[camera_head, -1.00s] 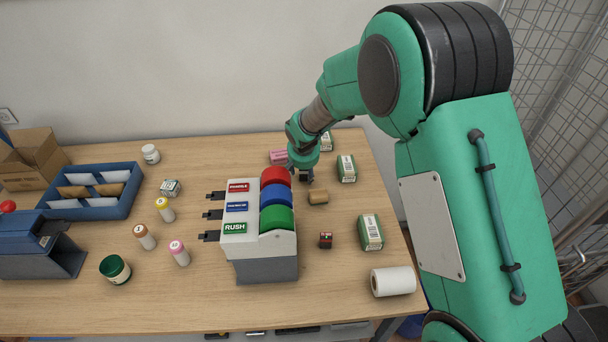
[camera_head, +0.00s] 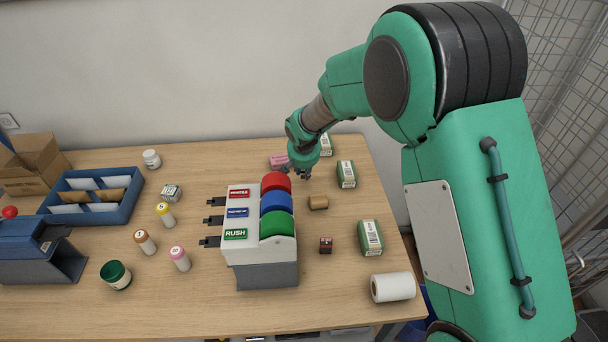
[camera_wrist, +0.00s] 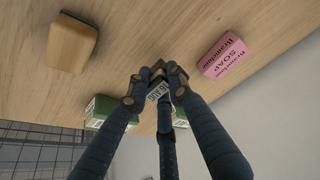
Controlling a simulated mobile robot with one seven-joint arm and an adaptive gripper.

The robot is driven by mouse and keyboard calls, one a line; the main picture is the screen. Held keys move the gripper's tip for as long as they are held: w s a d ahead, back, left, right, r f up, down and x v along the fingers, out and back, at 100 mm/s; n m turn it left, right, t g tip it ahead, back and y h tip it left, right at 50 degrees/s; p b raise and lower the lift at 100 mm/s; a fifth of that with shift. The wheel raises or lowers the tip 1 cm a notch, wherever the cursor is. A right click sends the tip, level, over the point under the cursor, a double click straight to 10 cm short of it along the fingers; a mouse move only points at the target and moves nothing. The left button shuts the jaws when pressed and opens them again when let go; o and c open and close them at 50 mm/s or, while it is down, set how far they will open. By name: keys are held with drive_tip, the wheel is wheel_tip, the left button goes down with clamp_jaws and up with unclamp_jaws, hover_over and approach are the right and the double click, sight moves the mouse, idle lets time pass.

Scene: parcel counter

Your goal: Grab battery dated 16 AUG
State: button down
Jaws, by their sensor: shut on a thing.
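My gripper (camera_wrist: 157,82) is shut on a small dark battery in the wrist view. The battery's white label (camera_wrist: 158,91) reads "16 AUG". The fingers close around it and hide most of its body. In the head view my gripper (camera_head: 304,174) is at the back right of the counter, just behind the tan block and beside the pink soap box; the battery is too small to make out there. Another small red-and-black block, perhaps a battery (camera_head: 325,245), stands right of the tape dispenser; its date is unreadable.
Near my gripper are a pink soap box (camera_wrist: 229,54), a tan block (camera_wrist: 74,44) and green-and-white boxes (camera_head: 346,174). The tape dispenser (camera_head: 262,250) with coloured rolls stands mid-counter. A white roll (camera_head: 392,287) lies front right. Bottles and a blue tray (camera_head: 128,205) are left.

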wheel_tip(320, 180, up, 7)
drive_tip(key=shift+r+p, duration=0.2)
drive_tip(key=shift+p, duration=0.55)
